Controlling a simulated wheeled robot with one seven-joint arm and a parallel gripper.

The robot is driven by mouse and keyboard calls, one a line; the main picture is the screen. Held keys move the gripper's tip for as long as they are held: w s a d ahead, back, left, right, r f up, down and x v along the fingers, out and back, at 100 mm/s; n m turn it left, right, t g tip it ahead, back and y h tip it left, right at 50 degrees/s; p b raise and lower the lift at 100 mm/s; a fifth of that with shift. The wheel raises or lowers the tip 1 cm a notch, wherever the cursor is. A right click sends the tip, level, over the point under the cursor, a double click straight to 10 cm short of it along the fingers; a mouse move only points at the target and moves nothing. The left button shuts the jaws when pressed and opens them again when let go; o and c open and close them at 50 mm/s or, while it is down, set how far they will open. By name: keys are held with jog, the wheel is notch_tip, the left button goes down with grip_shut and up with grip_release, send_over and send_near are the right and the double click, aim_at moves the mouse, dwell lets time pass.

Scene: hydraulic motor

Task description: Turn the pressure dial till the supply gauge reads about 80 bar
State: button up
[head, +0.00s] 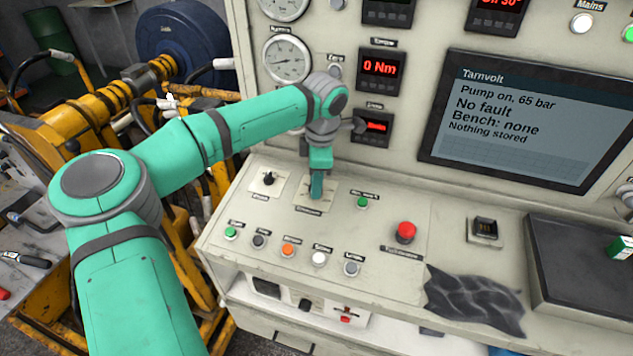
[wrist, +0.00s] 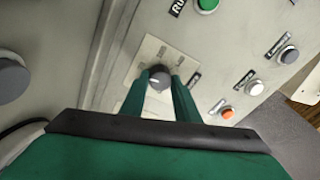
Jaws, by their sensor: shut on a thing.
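The pressure dial (wrist: 159,79) is a dark round knob with a white pointer mark on a pale plate (wrist: 147,52) in the wrist view. My gripper (wrist: 160,82) reaches down over it, with one green finger on each side, shut on the dial. In the head view my gripper (head: 316,196) covers the dial on the sloping desk. The screen (head: 525,115) reads "Pump on, 65 bar", "No fault", "Bench: none", "Nothing stored". Round gauges stand at the upper left of the panel; one gauge (head: 287,58) shows a needle, but its scale is too small to read.
A second small knob (head: 268,178) sits left of my gripper. A green button (head: 362,202) and a red mushroom button (head: 405,232) are to the right. A row of several buttons, including an orange one (head: 288,249), lies in front. A dark cloth (head: 475,300) lies on the desk edge.

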jog(key=m, duration=0.5)
jog(key=shift+s+d+t, duration=0.2)
jog(key=shift+t, duration=0.1)
jog(key=shift+d+f, duration=0.1)
dwell(0.4)
jog(key=o, duration=1)
jog(key=shift+o, duration=0.2)
jog(key=shift+a, duration=0.25)
